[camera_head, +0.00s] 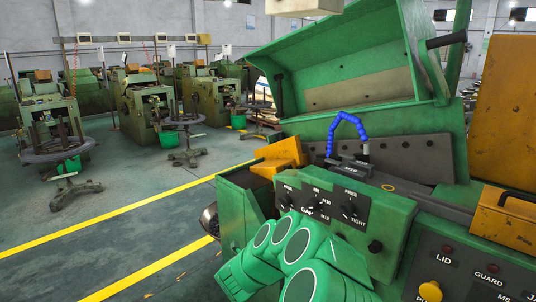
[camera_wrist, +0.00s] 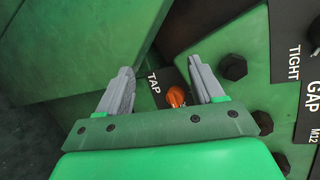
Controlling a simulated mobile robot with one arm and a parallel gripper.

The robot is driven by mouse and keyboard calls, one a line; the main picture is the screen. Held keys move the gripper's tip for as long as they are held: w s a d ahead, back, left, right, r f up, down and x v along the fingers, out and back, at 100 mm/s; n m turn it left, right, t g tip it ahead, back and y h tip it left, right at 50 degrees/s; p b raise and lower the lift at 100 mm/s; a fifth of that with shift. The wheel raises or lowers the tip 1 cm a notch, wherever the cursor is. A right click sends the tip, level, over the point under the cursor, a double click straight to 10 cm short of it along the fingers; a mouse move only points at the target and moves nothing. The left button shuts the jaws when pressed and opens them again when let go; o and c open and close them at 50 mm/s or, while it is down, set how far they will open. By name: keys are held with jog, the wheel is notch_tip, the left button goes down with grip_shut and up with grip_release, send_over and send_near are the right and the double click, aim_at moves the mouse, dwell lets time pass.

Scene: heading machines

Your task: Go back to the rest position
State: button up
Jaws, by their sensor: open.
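My gripper (camera_wrist: 160,68) is open in the wrist view, with its two grey fingers apart and nothing held between them. An orange tap knob (camera_wrist: 176,97) beside a TAP label shows between the fingers. I cannot tell how far the fingers are from it. In the head view my green arm covers the bottom centre, in front of the heading machine (camera_head: 395,225); the gripper itself is hidden there.
The machine's green lid (camera_head: 345,55) stands raised. Its front panel has black knobs (camera_head: 349,208) and a yellow button (camera_head: 430,291) at lower right. A blue hose (camera_head: 347,122) rises behind. Clear floor with yellow lines (camera_head: 110,220) lies to the left.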

jog(key=a+r+n+y, duration=0.7)
jog(key=a+r+y, duration=0.2)
jog(key=a+r, duration=0.3)
jog(key=s+a+r+n+g+y, duration=0.2)
jog(key=s+r+n+g+y, duration=0.15)
jog(key=s+r+n, duration=0.7)
jog(key=s+d+n+g+h, duration=0.2)
jog(key=s+d, duration=0.7)
jog(key=s, duration=0.6)
jog(key=s+d+f+n+g+h, duration=0.1)
jog(key=s+d+n+g, duration=0.2)
jog(key=s+d, duration=0.6)
jog(key=s+d+f+n+g+h, duration=0.1)
jog(key=s+d+g, duration=0.5)
jog(key=s, duration=1.5)
jog(key=d+n+h, duration=0.1)
jog(key=d+n, duration=0.1)
jog(key=d, duration=0.2)
jog(key=shift+s+n+h, duration=0.3)
jog(key=shift+n+h, duration=0.05)
jog(key=shift+g, duration=0.25)
jog(key=shift+c, duration=0.3)
